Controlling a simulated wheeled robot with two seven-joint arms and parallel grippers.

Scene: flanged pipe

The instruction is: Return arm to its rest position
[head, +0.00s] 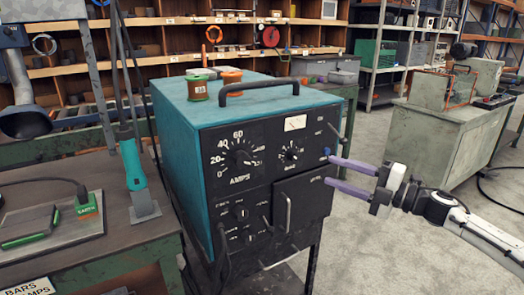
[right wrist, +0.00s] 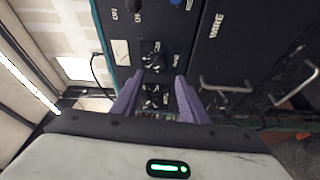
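My right gripper (head: 330,171) comes in from the right in the head view, its two purple fingers apart with nothing between them. The fingertips are in front of the right part of a welding machine's black front panel (head: 262,150), just below a small blue knob (head: 326,152). I cannot tell whether they touch the panel. In the right wrist view the fingers of the gripper (right wrist: 159,77) are spread, with the panel's dials (right wrist: 153,58) seen between and beyond them. My left gripper is not in view.
The teal welder (head: 175,115) carries a top handle (head: 258,87) and spools (head: 197,88). A workbench (head: 100,258) with a grinder-like tool (head: 132,165) and a clamp (head: 88,205) is at left. A grey-green cabinet (head: 430,140) stands at right. Open floor (head: 370,240) lies between.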

